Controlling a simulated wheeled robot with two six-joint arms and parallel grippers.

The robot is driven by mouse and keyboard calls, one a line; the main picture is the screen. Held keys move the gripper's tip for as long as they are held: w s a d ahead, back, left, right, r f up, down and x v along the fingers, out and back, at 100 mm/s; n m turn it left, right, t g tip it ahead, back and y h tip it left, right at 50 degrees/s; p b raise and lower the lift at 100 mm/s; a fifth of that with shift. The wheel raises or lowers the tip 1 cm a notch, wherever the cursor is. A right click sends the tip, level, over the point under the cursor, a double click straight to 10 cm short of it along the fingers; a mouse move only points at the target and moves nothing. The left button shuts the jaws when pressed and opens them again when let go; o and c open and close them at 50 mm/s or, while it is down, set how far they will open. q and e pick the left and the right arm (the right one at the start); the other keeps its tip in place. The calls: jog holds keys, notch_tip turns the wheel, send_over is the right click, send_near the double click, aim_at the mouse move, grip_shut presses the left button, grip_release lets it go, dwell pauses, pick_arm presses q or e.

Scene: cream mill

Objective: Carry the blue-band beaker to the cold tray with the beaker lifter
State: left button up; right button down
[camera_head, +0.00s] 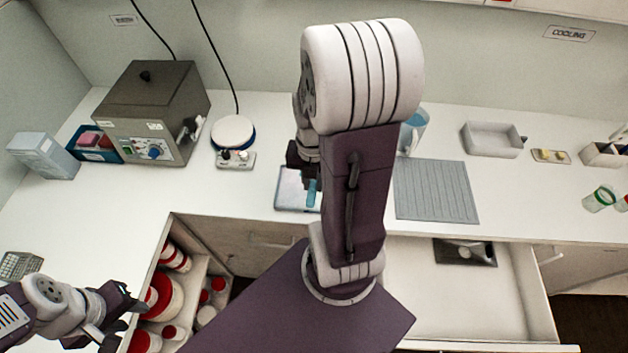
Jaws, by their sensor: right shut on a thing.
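My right gripper (305,165) is mostly hidden behind my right arm at the middle of the bench. It is shut on a blue-handled tool (312,190), seemingly the beaker lifter, over a pale tray-like mat; the tool's lower end is hard to make out. A pale blue vessel (418,124) stands behind my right arm, partly covered; I cannot tell if it is the blue-band beaker. A shallow white tray (492,140), likely the cold tray, sits at the back right below the COOLING sign. My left gripper (126,318) is open and empty at the lower left.
A grey ribbed mat (436,191) lies right of my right arm. A heater box (152,112) and a round white-topped device (233,132) stand at the back left. Open drawers (455,300) stick out below the bench.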

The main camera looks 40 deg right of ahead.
jog(key=shift+s+f+b, duration=0.15)
jog(key=shift+f+b, duration=0.35)
jog(key=shift+f, duration=0.3)
jog(key=shift+f+b, duration=0.85)
jog(key=shift+f, duration=0.4)
jog(key=shift+f+b, duration=1)
jog(key=shift+f, duration=0.15)
jog(key=shift+f+b, duration=0.5)
jog(key=shift+f, duration=0.25)
jog(key=shift+f, duration=0.25)
jog(key=shift+s+a, duration=0.1)
jog(key=shift+a, duration=0.15)
